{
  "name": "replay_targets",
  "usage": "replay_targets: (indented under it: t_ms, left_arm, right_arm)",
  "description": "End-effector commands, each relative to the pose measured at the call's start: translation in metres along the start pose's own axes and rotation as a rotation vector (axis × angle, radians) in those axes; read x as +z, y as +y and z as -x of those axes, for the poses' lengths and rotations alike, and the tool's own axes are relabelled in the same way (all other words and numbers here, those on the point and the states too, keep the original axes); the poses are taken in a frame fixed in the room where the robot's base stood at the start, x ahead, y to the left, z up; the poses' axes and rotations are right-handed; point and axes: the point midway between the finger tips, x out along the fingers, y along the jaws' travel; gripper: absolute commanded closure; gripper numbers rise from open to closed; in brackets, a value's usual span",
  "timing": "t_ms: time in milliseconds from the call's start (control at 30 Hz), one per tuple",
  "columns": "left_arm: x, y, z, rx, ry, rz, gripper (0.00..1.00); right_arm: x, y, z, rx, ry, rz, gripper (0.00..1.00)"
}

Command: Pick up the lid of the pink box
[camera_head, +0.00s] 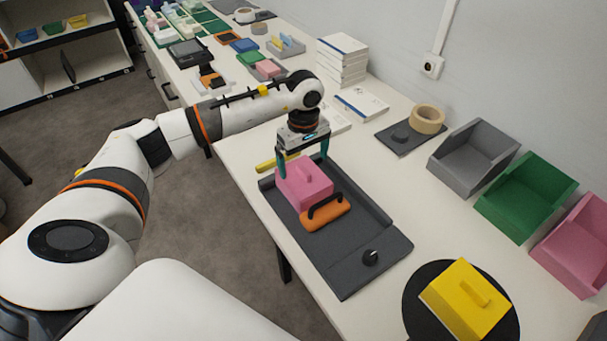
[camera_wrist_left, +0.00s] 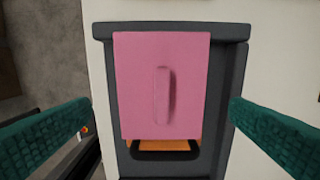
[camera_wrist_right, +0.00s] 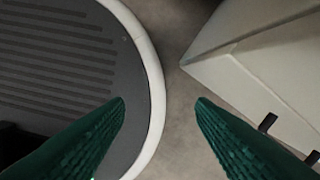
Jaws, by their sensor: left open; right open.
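The pink box (camera_head: 302,182) sits at the far end of a dark grey tray on the table. Its pink lid has a raised ridge handle, seen from above in the left wrist view (camera_wrist_left: 140,90). My left gripper (camera_head: 303,157) is open above the box, with its teal fingers on either side of it. In the left wrist view the fingers (camera_wrist_left: 160,125) stand wide apart, with clear gaps to the lid. The lower body of the box is hidden from above. My right gripper (camera_wrist_right: 160,105) is open and empty, away from the box.
An orange block with a black handle (camera_head: 326,214) lies against the near side of the box. The dark tray (camera_head: 345,270) has a black knob. A yellow box (camera_head: 455,305) stands on a black disc at right. Grey, green and pink bins (camera_head: 525,195) line the wall.

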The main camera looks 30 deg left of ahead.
Motion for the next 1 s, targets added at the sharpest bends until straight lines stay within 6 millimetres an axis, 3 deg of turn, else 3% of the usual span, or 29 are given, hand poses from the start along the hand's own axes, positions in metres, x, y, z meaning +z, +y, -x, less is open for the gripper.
replay_targets:
  t_ms: [233, 533, 767, 1000]
  left_arm:
    - [0.003, -0.001, -0.035, 0.004, 0.003, 0.000, 0.00]
    - [0.003, -0.002, -0.043, 0.001, 0.002, -0.001, 0.00]
    - [0.003, -0.002, -0.042, 0.001, 0.002, 0.000, 0.32]
    - [0.003, -0.002, -0.041, -0.001, 0.001, 0.000, 0.32]
  right_arm:
    - [0.001, -0.001, 0.014, 0.000, 0.000, 0.000, 0.50]
    - [0.001, -0.001, 0.014, 0.000, 0.000, 0.000, 0.50]
    - [0.001, -0.001, 0.014, 0.000, 0.000, 0.001, 0.50]
    - [0.002, -0.001, 0.013, 0.000, 0.000, 0.001, 0.50]
